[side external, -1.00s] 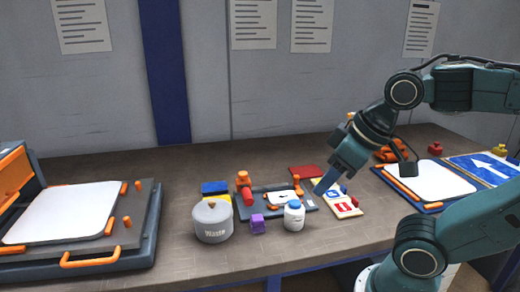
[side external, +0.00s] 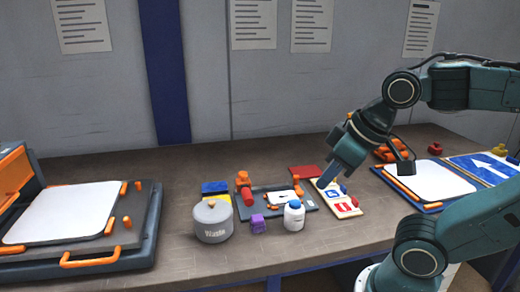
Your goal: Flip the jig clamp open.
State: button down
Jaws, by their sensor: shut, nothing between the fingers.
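The jig (side external: 304,205) is a dark plate at the middle of the bench with a small white sign blank (side external: 280,198) on it. An orange and red clamp (side external: 245,188) stands at its left end, with its red handle grip low at the front. Whether the clamp presses on the blank is too small to tell. My gripper (side external: 322,184) is shut and empty. It points down to the left, above the right end of the jig and the card with blue and red signs (side external: 345,208), apart from the clamp.
A grey waste pot (side external: 212,222), a purple block (side external: 258,224) and a white bottle with a blue cap (side external: 294,216) stand in front of the jig. A red pad (side external: 305,171) lies behind it. A large press (side external: 80,230) fills the left; a blue arrow sign (side external: 485,168) lies right.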

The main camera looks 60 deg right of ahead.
aim_at(298, 186)
jog(key=w+d+f+m+g+h, duration=0.1)
jog(key=w+d+m+h, duration=0.1)
jog(key=w+d, duration=0.35)
jog(key=w+d+m+g+h, duration=0.1)
jog(key=w+d+m, duration=0.15)
jog(key=w, duration=0.55)
jog(key=w+d+f+m+g+h, duration=0.3)
jog(key=w+d+f, duration=0.6)
jog(key=d, duration=0.1)
jog(key=shift+d+f+h, duration=0.25)
jog(key=shift+d+h, duration=0.05)
jog(key=shift+d, duration=0.1)
jog(key=shift+w+m, duration=0.1)
jog(key=shift+m, duration=0.15)
jog(key=x, duration=1)
jog(key=shift+s+d+f, duration=0.25)
jog(key=shift+s+d, duration=0.5)
jog(key=shift+d, duration=0.1)
jog(key=shift+s+d+f, duration=0.2)
jog(key=shift+s+d, duration=0.3)
jog(key=shift+d, duration=0.25)
